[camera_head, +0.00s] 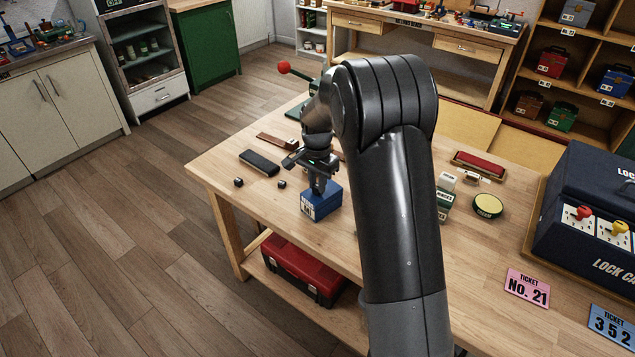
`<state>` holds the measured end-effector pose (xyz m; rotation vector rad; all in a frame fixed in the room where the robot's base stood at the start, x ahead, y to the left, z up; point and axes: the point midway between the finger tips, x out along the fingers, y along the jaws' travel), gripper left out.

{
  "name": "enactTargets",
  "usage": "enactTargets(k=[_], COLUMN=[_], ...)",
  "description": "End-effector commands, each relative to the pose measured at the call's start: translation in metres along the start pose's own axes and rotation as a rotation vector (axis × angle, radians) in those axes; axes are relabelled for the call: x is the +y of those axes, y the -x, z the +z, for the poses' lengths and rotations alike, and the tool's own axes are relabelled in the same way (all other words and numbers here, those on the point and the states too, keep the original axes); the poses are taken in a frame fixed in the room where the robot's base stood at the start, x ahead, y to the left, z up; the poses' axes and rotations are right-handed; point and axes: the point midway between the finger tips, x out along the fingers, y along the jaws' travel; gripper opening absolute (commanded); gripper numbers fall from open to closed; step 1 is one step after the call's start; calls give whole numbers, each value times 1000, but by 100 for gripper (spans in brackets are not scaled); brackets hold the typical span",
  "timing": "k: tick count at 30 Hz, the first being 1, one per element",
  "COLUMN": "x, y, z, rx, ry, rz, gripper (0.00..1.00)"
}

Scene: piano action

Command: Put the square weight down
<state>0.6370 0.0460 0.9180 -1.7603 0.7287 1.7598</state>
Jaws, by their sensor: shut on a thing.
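My gripper (319,187) points down, with its fingers closed together at the top of a small blue box (327,204). The box has a white label and stands near the table's front left edge. What sits between the fingertips is too small and hidden to make out; I take it to be the square weight. I cannot tell whether the fingertips touch the box or hang just above or in front of it. Two small dark blocks lie on the table to the left, one farther off (238,182) and one nearer the gripper (282,184).
A dark oblong case (259,161) lies behind the small blocks. Right of my arm are a green-and-white carton (444,203), a round yellow-topped tin (487,206), a red pad (479,164) and a large blue box (590,215). The wooden table's (215,165) left corner is clear.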

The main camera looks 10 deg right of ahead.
Motion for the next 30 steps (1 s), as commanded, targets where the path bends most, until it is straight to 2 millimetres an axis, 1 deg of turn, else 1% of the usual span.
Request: enactTargets(k=[7,8,15,22,24,26,29,30], x=[0,0,0,0,0,0,0,0], y=[-3,-2,-2,-2,1,7,24,32], z=[0,0,0,0,0,0,-1,-1], rx=[0,0,0,0,1,1,3,3], ry=[0,0,0,0,0,0,0,0], rz=[1,1,1,0,0,-1,-3,-2], gripper=[0,22,41,41,41,41,41,41])
